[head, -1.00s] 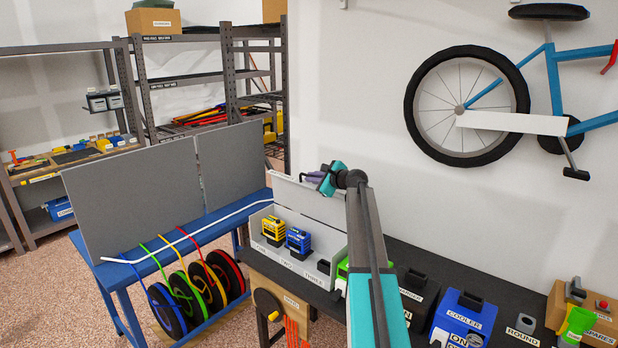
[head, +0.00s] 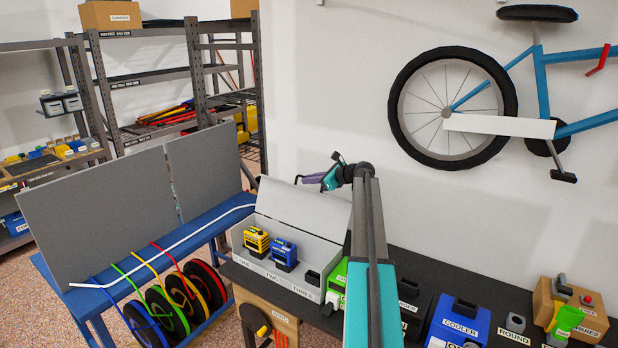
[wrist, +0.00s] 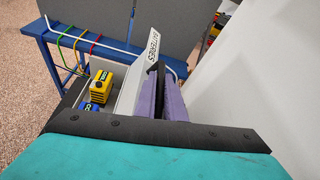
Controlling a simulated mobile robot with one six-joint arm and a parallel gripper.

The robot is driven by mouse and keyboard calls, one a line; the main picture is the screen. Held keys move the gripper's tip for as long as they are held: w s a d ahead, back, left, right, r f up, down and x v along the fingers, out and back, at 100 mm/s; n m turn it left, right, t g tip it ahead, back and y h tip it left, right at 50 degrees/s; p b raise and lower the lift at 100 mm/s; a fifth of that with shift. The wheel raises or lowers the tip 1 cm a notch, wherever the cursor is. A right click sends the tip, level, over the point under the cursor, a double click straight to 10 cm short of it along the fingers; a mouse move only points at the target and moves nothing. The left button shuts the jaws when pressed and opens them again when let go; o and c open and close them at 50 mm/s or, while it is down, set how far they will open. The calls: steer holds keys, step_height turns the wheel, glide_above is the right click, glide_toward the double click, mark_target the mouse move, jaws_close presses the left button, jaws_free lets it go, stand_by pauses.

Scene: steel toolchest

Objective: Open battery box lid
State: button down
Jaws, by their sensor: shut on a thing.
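The battery box (head: 267,268) is a light grey open-topped bin on the black bench, with compartments labelled ONE, TWO and THREE. A yellow battery (head: 256,241) and a blue battery (head: 284,254) stand in it. The lid (head: 300,217) is raised at the back, with its inner face showing in the head view. My gripper (head: 304,179) is at the lid's upper edge, purple fingers shut on it. In the wrist view, the fingers (wrist: 160,80) are beside the lid's BATTERIES label (wrist: 145,52); the exact contact is partly hidden.
The wall with a hanging bicycle (head: 450,105) is close behind. A blue table (head: 215,225) with grey panels and cable reels stands left.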

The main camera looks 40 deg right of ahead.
steer(key=shift+w+f, duration=0.15)
stand_by(0.3)
steer(key=c, duration=2.1)
jaws_free()
steer(key=shift+o, duration=1.3)
steer(key=shift+w+d+f, duration=0.1)
steer(key=shift+d, duration=0.1)
steer(key=shift+s+d, duration=0.1)
steer(key=shift+s, duration=0.15)
steer(key=b+v, duration=0.5)
steer(key=v, duration=0.8)
steer(key=shift+s+d+r, duration=0.2)
steer(key=shift+r, duration=0.05)
